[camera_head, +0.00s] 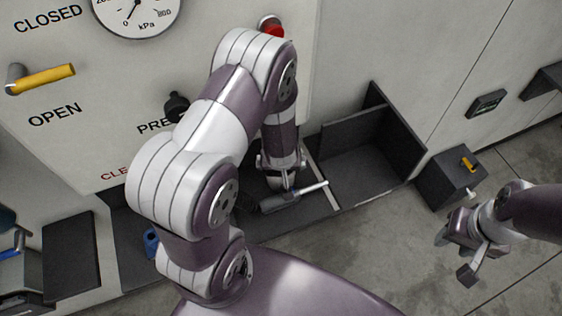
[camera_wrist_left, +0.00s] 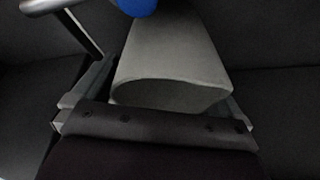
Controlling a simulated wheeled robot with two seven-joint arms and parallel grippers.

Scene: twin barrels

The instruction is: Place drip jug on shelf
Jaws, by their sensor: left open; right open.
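No whole drip jug shows clearly. In the left wrist view, a grey tapered body (camera_wrist_left: 175,70) with a rounded lower edge lies between the fingers of my left gripper (camera_wrist_left: 150,105); I cannot tell whether it is the jug. A blue round part (camera_wrist_left: 137,6) shows at its top. In the head view, my left gripper (camera_head: 281,178) reaches down over the dark wall shelf (camera_head: 350,175), partly hidden by its own arm. It is open; contact is unclear. A small blue object (camera_head: 151,242) sits farther left, partly behind my arm. My right gripper (camera_head: 457,256) is open and empty over the floor.
A silver-tipped tool (camera_head: 298,196) with a dark hose lies beside my left gripper. A dark box (camera_head: 450,178) with a yellow handle stands at the right. Another dark panel (camera_head: 72,255) is at the left. A yellow lever (camera_head: 42,78) sticks out from the wall.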

